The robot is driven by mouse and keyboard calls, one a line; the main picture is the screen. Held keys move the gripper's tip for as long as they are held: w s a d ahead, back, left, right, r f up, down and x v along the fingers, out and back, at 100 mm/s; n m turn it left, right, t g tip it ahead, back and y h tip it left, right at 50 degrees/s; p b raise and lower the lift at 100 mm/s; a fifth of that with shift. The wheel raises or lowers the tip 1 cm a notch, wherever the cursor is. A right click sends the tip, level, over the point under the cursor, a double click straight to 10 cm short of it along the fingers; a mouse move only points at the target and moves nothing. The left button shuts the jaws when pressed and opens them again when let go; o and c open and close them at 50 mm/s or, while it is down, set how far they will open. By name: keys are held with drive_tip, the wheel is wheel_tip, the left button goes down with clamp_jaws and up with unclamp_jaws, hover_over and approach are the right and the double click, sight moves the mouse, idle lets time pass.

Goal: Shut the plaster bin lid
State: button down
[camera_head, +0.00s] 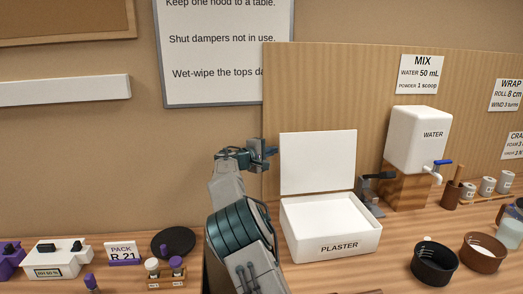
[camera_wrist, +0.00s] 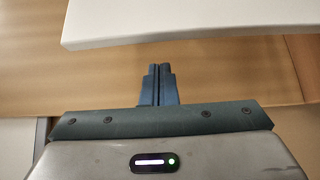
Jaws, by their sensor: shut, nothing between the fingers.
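The plaster bin (camera_head: 332,230) is a white box labelled PLASTER on the wooden counter. Its white lid (camera_head: 318,162) stands open, upright at the back of the box. My gripper (camera_head: 272,148) is at the upper left of the lid in the head view, near its left edge; whether it touches cannot be told there. In the wrist view my gripper (camera_wrist: 159,72) has its fingers together with nothing between them. A white panel edge, likely the lid (camera_wrist: 190,18), crosses the top of that view, apart from the fingertips in the picture.
A white water tank (camera_head: 418,140) on a wooden block stands right of the bin, with a grey device (camera_head: 370,195) between them. A black bowl (camera_head: 434,262) and a brown bowl (camera_head: 482,252) are at the front right. A wooden partition (camera_head: 340,85) rises behind the bin.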

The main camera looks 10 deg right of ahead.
drive_tip(key=shift+s+r, duration=0.2)
drive_tip(key=shift+s, duration=0.8)
drive_tip(key=shift+s+r, duration=0.15)
drive_tip(key=shift+s, duration=0.85)
drive_tip(key=shift+s+f+b, duration=0.15)
drive_tip(key=shift+f+b, duration=0.05)
drive_tip(key=shift+b, duration=0.7)
